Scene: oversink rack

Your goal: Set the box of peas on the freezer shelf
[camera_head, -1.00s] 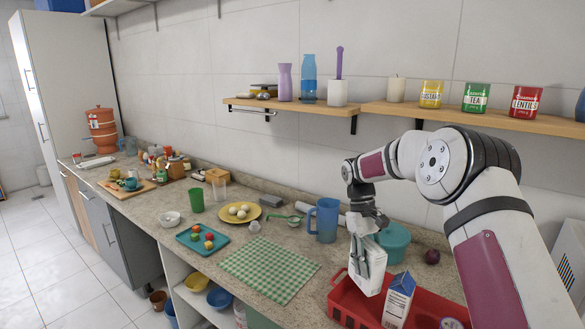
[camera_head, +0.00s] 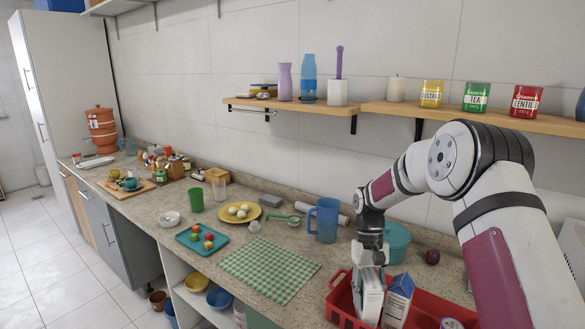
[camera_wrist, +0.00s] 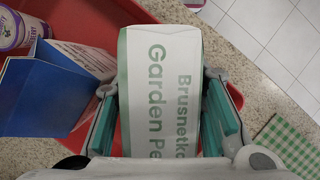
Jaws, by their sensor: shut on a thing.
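The box of peas (camera_head: 368,297) is a white carton with green edges. In the wrist view its face reads "Garden Pe…" (camera_wrist: 160,75). My gripper (camera_head: 371,258) is shut on the box from above, with a finger pad on each side in the wrist view (camera_wrist: 166,110). The box hangs upright at the red tray (camera_head: 339,303), beside a blue and white carton (camera_head: 397,300). I cannot tell whether the box touches the tray floor. No freezer shelf can be made out.
A teal pot (camera_head: 396,241) and a blue pitcher (camera_head: 324,220) stand close behind the tray. A green checked cloth (camera_head: 268,268) lies on the counter to the left. A wooden wall shelf (camera_head: 470,116) with jars is above. A tall white cabinet (camera_head: 70,80) stands far left.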

